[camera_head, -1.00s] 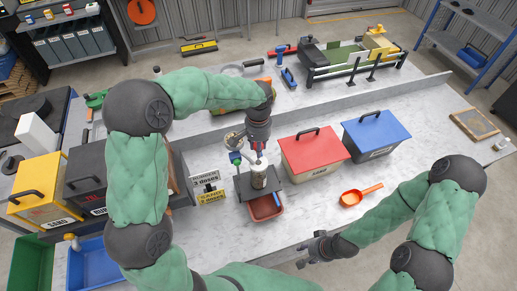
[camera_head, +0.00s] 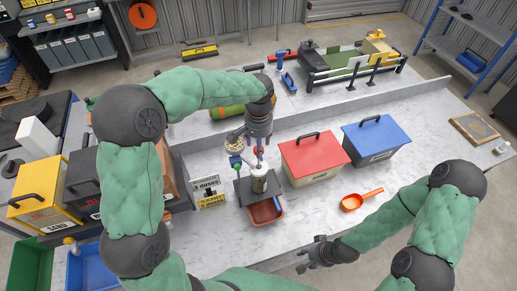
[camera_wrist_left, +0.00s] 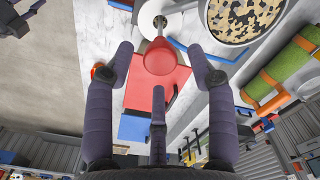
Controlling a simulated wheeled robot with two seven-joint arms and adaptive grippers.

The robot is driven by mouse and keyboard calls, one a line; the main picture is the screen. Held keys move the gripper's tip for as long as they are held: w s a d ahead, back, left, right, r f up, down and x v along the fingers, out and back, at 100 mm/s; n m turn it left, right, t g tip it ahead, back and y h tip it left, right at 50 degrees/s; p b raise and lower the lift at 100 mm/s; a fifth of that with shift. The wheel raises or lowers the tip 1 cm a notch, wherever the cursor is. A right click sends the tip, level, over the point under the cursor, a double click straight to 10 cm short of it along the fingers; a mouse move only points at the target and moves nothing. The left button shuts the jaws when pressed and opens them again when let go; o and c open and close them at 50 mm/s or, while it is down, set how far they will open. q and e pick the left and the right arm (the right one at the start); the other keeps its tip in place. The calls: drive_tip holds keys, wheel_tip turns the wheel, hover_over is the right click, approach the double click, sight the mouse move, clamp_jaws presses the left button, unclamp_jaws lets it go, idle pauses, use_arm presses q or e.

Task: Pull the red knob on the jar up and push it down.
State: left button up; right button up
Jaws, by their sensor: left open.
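The jar (camera_head: 259,183) stands on a dark stand in the middle of the table, with its top partly hidden by my left gripper. The red knob (camera_wrist_left: 160,58) shows in the left wrist view, between and beyond the spread fingers. My left gripper (camera_head: 259,151) points down just above the jar. It is open, and in the left wrist view its fingers (camera_wrist_left: 160,70) stand apart on either side of the knob, with clear gaps. My right gripper (camera_head: 304,256) is open and empty over the front edge of the table, away from the jar.
A red tray (camera_head: 265,212) sits in front of the jar. A bowl of grains (camera_head: 237,144) stands close by the left gripper. Red (camera_head: 313,161) and blue (camera_head: 376,141) lidded bins stand right; an orange scoop (camera_head: 352,202) lies before them. Signs (camera_head: 207,192) stand left.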

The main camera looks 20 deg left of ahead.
use_arm(q)
wheel_tip(320, 180, up, 9)
drive_tip(key=shift+f, duration=0.2)
idle(0.3)
drive_tip(key=m, duration=0.2)
drive_tip(key=f+m, duration=0.1)
drive_tip(key=m, duration=0.2)
drive_tip(key=shift+a+f+m, duration=0.15)
drive_tip(key=shift+f+m, duration=0.15)
drive_tip(key=shift+s+f, duration=0.1)
drive_tip(key=shift+f, duration=0.1)
wheel_tip(320, 180, down, 11)
drive_tip(key=shift+r+p, duration=0.2)
drive_tip(key=shift+p, duration=0.2)
clamp_jaws()
